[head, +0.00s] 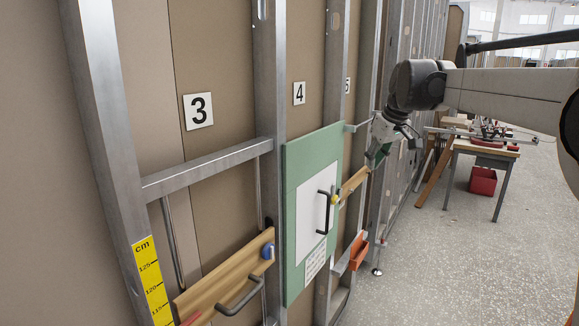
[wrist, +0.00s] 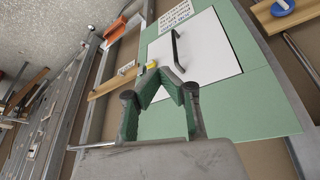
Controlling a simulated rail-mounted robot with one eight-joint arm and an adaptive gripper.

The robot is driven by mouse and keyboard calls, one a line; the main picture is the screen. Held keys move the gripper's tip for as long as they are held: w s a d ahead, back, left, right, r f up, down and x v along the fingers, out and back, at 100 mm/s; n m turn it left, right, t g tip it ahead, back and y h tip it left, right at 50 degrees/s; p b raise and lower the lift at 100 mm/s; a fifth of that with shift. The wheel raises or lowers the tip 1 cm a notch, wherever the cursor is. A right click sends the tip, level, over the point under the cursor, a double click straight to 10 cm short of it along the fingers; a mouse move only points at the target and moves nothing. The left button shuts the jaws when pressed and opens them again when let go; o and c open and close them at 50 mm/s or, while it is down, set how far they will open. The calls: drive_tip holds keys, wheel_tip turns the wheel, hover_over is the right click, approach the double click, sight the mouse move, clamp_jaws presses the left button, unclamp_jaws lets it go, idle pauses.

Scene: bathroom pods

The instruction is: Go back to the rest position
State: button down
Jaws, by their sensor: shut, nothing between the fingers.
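My gripper (head: 375,160) hangs from my arm at the right of the green panel (head: 298,160) in the head view. In the wrist view, the two fingers of my gripper (wrist: 161,76) come together at the tips, shut and empty. They appear in front of the green panel (wrist: 262,105) and its white door (wrist: 210,55), with the black handle (wrist: 175,50) just beyond the tips. I cannot tell how far the tips are from the panel.
A wooden rail (head: 225,278) with a grey handle and a blue knob (head: 267,251) is at lower left. An orange bin (head: 359,252) hangs right of the panel. Metal studs (head: 270,90) line the wall. A workbench (head: 485,150) and red crate (head: 483,181) stand behind; the floor at right is clear.

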drive_tip(key=s+a+f+m+t+b, duration=0.1)
drive_tip(key=s+f, duration=0.3)
drive_tip(key=s, duration=0.6)
drive_tip(key=s+a+f+m+h+b, duration=0.1)
drive_tip(key=s+f+m, duration=0.15)
drive_tip(key=s, duration=0.85)
drive_tip(key=s+a+f+m+t+b, duration=0.1)
drive_tip(key=s+f, duration=0.3)
drive_tip(key=s, duration=0.6)
drive_tip(key=s+f+m+t, duration=0.1)
drive_tip(key=s+f, duration=0.8)
drive_tip(key=shift+s+f+h, duration=0.2)
drive_tip(key=shift+h, duration=0.2)
drive_tip(key=c, duration=2.4)
unclamp_jaws()
drive_tip(key=shift+m, duration=0.25)
drive_tip(key=shift+c, duration=0.2)
